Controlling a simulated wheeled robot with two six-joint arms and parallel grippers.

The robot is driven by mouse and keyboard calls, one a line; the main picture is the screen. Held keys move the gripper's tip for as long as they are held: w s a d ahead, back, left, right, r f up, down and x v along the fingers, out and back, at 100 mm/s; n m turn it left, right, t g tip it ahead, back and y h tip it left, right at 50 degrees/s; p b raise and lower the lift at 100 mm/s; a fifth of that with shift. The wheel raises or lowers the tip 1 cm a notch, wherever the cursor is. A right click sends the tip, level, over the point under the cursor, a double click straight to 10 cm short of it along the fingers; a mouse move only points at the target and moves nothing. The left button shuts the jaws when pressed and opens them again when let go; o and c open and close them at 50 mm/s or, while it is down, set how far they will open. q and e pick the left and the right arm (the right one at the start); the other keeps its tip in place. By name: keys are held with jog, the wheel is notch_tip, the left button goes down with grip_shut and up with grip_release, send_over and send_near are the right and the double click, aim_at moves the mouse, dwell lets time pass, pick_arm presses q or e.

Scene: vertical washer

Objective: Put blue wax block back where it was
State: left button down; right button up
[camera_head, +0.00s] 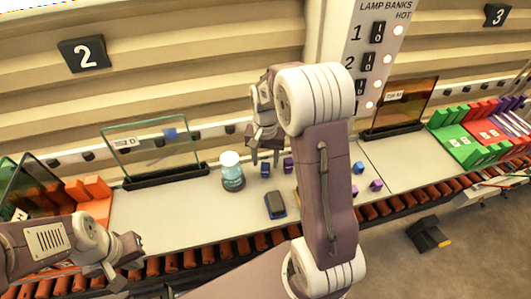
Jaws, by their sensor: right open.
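A small blue block (265,169) stands on the pale counter, just below and between the fingertips of my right gripper (265,160). The gripper points down with its fingers apart; whether they touch the block I cannot tell. Another small blue block (358,168) lies on the counter right of my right arm. I cannot tell which one is the wax block. My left gripper (125,262) hangs at the lower left, near the counter's front rollers, away from the blocks; its jaw state is unclear. My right arm hides part of the counter's middle.
A teal jar (232,172) and a dark block with a blue edge (275,205) stand near my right gripper. Purple blocks (376,184) lie nearby. Glass panels (150,150) (400,105) stand at the back. Rollers (240,247) line the front. The counter left of the jar is clear.

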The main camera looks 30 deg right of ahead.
aim_at(266, 165)
notch_tip(266, 165, up, 6)
jog(key=shift+s+f, duration=0.1)
jog(key=shift+r+b, duration=0.3)
jog(key=shift+r, duration=0.3)
